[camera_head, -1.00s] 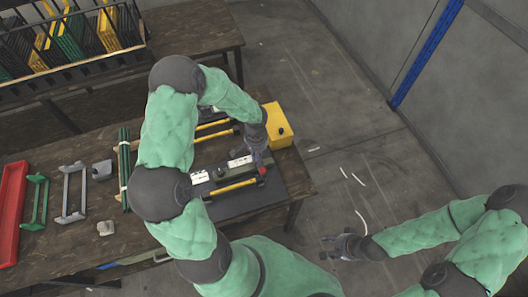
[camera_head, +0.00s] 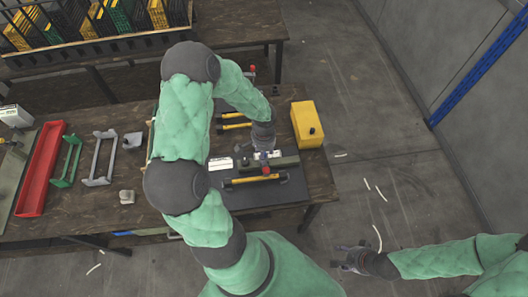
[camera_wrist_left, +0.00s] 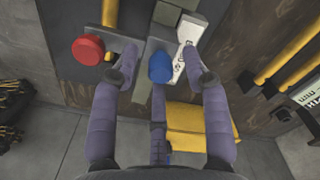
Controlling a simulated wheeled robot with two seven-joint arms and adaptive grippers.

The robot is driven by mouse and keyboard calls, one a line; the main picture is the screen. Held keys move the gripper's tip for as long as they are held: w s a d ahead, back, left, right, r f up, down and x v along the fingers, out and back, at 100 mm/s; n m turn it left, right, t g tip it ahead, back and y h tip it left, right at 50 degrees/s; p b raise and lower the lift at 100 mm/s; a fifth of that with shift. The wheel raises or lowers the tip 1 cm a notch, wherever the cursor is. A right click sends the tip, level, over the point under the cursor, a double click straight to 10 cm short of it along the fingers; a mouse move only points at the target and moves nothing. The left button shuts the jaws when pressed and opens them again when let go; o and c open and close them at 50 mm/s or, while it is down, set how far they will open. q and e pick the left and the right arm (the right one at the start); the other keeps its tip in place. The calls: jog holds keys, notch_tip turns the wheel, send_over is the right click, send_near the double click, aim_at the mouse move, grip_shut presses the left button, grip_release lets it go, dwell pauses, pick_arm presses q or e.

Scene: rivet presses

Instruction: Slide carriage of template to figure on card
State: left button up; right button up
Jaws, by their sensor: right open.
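The carriage is a grey plate with a red knob (camera_head: 266,170) on a yellow rail (camera_head: 243,181). In the left wrist view the red knob (camera_wrist_left: 88,50) is left of a blue knob (camera_wrist_left: 160,67). My left gripper (camera_wrist_left: 162,55) is over the carriage, its fingers apart on either side of the blue knob, with gaps showing; contact is unclear. A white marked card (camera_wrist_left: 190,45) lies by the right fingertip. Its figures are too small to read. My right gripper (camera_head: 350,258) is open and empty, low at right, away from the table.
Other yellow rails (camera_head: 234,127) lie farther back. A red tray (camera_head: 41,168), a green frame (camera_head: 66,162) and a grey frame (camera_head: 101,158) are at left.

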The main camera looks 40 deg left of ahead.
pick_arm(q)
notch_tip(320, 180, up, 12)
dwell(0.6)
dwell(0.5)
